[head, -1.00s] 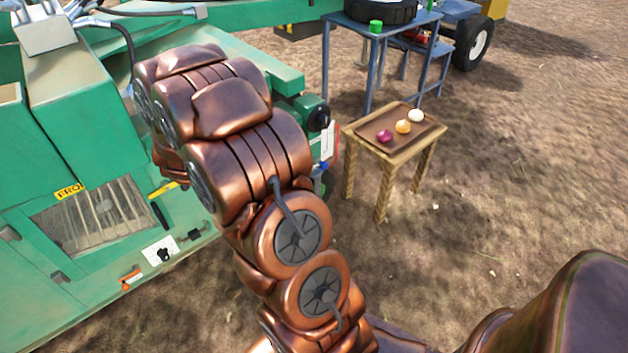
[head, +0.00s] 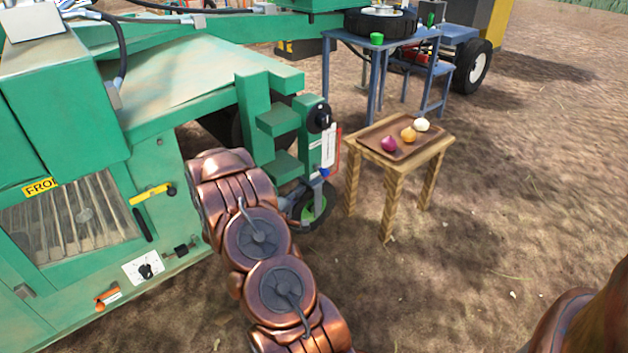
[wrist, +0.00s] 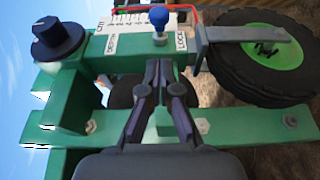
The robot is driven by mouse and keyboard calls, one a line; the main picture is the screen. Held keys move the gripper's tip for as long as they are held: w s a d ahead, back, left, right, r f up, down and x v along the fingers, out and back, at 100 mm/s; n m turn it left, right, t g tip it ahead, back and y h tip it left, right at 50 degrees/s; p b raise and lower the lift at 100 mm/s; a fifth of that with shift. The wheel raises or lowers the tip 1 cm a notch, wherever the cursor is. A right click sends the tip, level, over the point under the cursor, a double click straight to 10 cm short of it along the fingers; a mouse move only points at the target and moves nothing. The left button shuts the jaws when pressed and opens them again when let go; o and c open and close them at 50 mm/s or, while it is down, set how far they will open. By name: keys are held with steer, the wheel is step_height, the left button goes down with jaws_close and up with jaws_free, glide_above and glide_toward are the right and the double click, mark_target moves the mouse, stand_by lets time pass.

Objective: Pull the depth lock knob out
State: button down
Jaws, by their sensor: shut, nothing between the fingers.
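The depth lock knob (wrist: 159,18) is a blue ball on a short metal stem, beside a white plate marked DEPTH and LOCK (wrist: 135,33) in the wrist view. In the head view a small blue spot (head: 325,171) shows below the white scale plate on the green bracket. My gripper (wrist: 160,65) is shut and empty. Its fingertips point at the green bar just below the knob in the wrist view; I cannot tell whether they touch it. In the head view my gripper is hidden behind my arm.
A black dial (wrist: 58,40) stands left of the plate, and a wheel with a green hub (wrist: 265,55) is at right. The green frame (wrist: 60,115) lies close around my gripper. A wooden table with an onion tray (head: 377,148) stands to the right.

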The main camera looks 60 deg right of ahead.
mark_target(318, 170)
steer(key=shift+d, duration=0.1)
steer(key=shift+w+d+b, duration=0.2)
steer(key=shift+d+b, duration=0.75)
steer(key=shift+d, duration=1.5)
steer(key=shift+w+d+b, duration=0.2)
steer(key=shift+d+b, duration=0.7)
steer(key=shift+d, duration=1.55)
